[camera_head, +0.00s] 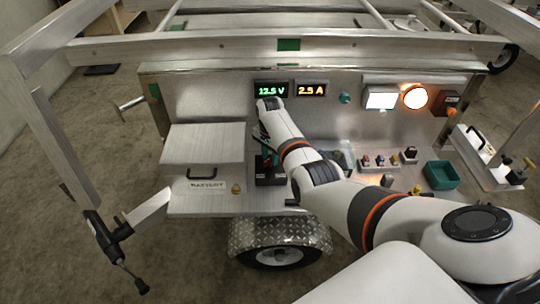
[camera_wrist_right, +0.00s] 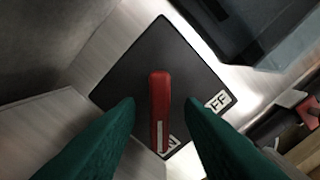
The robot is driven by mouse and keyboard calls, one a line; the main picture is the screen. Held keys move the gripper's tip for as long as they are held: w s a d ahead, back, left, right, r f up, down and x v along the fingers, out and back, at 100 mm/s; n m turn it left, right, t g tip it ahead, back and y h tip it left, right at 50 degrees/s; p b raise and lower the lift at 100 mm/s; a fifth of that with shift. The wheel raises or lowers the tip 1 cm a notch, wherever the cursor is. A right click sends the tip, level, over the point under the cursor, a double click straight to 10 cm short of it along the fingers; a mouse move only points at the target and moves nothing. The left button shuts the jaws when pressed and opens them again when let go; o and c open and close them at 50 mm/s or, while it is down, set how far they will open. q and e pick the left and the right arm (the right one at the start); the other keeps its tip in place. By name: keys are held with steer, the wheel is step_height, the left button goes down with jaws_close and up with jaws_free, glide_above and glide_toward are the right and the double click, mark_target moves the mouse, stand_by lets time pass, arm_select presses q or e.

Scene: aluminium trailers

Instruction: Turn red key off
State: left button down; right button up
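The red key (camera_wrist_right: 160,105) is a red lever on a square black plate (camera_wrist_right: 195,75) with white ON and OFF labels. In the right wrist view the lever's lower end lies by the ON label (camera_wrist_right: 168,146); the OFF label (camera_wrist_right: 217,101) is to the right. My right gripper (camera_wrist_right: 161,108) is open, its two green fingers on either side of the lever with a gap on each side. In the head view the right gripper (camera_head: 266,155) is over the black plate (camera_head: 268,178) and my arm partly hides the area. My left gripper is not in view.
Above the plate are a green 12.5 V display (camera_head: 271,89) and an amber 2.5 A display (camera_head: 312,90). A metal box (camera_head: 204,145) stands left of the plate. To the right are a row of small switches (camera_head: 380,160) and a green tray (camera_head: 441,175).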

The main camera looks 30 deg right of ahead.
jaws_close()
steer(key=shift+n, duration=0.4)
steer(key=n+p, duration=0.1)
steer(key=n, duration=0.1)
steer(key=shift+r+n+p, duration=0.1)
steer(key=shift+n+p, duration=0.2)
steer(key=shift+n, duration=0.1)
steer(key=n+p, duration=0.1)
steer(key=n, duration=0.2)
steer(key=shift+n, duration=0.3)
steer(key=n, duration=0.5)
steer(key=shift+p, duration=0.3)
steer(key=n, duration=0.5)
steer(key=shift+n, duration=0.4)
